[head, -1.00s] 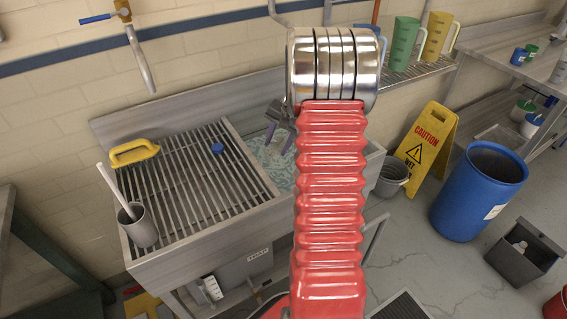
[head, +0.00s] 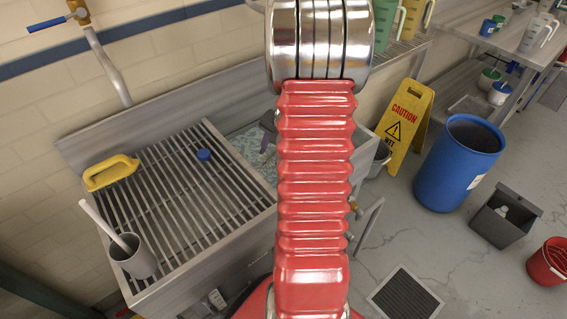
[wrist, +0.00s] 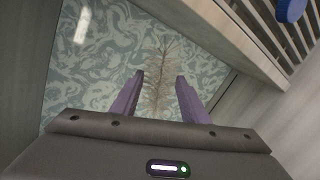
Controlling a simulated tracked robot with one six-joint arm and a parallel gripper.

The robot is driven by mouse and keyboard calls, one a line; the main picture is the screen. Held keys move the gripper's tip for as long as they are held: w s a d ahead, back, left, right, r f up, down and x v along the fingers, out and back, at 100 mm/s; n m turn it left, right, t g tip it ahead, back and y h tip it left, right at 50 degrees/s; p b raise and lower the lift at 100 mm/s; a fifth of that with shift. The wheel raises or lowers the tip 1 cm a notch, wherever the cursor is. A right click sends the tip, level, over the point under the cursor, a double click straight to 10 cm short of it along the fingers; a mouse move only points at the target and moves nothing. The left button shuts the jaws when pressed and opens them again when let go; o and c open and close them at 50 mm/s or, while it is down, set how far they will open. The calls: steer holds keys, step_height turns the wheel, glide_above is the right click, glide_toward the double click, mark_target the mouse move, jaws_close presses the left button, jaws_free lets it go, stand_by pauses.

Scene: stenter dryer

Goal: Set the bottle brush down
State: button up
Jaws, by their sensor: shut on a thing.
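The bottle brush (wrist: 159,62) is a thin, pale brown bristly shape between the purple fingers of my gripper (wrist: 159,78) in the wrist view. My gripper is shut on it, over a sink basin with patterned, foamy-looking water (wrist: 100,50). The brush's height above the water is hard to tell. In the head view the gripper (head: 268,130) shows only as a dark sliver beside my red arm, which hides the brush. The slatted drain rack (head: 190,185) lies left of the basin.
On the rack are a yellow-handled tool (head: 110,172), a blue cap (head: 204,155) and a grey cup (head: 136,258) holding a white stick. A yellow caution sign (head: 405,125) and a blue drum (head: 457,165) stand right. The rack's middle is clear.

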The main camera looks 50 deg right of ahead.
steer(key=shift+f, duration=3.2)
steer(key=shift+f, duration=1.8)
steer(key=o, duration=1.2)
steer(key=shift+c, duration=0.2)
steer(key=v, duration=1.2)
